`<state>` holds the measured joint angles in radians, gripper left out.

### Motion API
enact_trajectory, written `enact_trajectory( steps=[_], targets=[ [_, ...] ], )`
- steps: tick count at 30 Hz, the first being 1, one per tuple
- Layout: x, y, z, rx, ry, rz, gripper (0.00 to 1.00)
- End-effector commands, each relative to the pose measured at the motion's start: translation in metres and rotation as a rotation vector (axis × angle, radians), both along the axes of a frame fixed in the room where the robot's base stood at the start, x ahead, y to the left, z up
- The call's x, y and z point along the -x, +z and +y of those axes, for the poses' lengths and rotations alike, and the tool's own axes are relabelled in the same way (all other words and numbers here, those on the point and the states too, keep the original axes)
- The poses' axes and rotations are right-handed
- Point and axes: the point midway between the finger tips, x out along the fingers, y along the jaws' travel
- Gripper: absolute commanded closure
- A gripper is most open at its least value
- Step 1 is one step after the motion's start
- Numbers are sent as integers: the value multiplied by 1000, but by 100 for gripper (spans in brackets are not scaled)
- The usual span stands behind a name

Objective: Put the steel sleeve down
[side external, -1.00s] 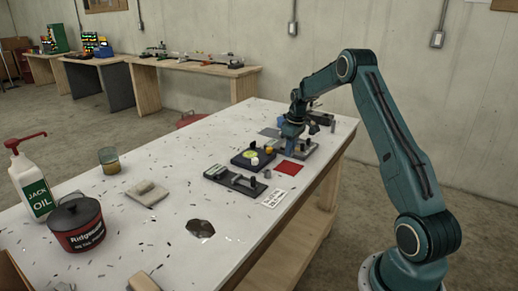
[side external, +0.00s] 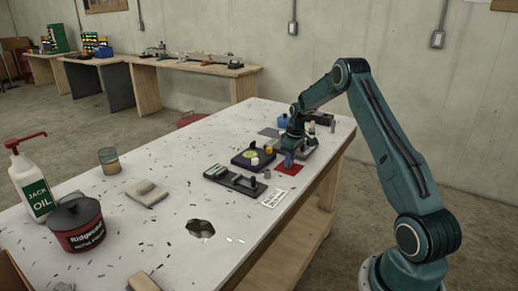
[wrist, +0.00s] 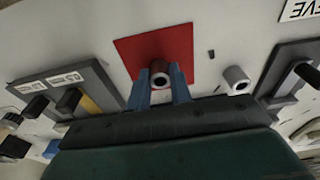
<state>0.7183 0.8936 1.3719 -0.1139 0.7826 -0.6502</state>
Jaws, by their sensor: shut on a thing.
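My gripper (wrist: 160,86) has its two blue fingers shut on a short hollow steel sleeve (wrist: 160,72), with its open end showing between the fingertips. The sleeve is over the red square (wrist: 183,44) on the table; I cannot tell whether it touches the square. In the side external view my gripper (side external: 289,159) is low over the red square (side external: 283,170), and the held sleeve is hidden by the fingers.
A second grey sleeve (wrist: 237,80) stands beside the red square, to its right in the wrist view. A dark fixture with a post (side external: 234,181) and a dark block with a yellow disc (side external: 248,157) are close by. A white label card (side external: 271,198) lies near the table edge.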

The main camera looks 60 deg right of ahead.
Motion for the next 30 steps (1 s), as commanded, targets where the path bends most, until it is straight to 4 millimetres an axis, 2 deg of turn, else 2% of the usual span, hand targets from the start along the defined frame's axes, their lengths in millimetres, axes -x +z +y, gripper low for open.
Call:
enact_trajectory(
  steps=[5, 6, 9, 22, 30],
  targets=[
    [0, -2, 0, 0, 0, 0, 100],
    [0, -2, 0, 0, 0, 0, 75],
    [0, -2, 0, 0, 0, 0, 57],
    [0, 2, 0, 0, 0, -1, 57],
    [3, 27, -1, 1, 0, -2, 57]
  ],
)
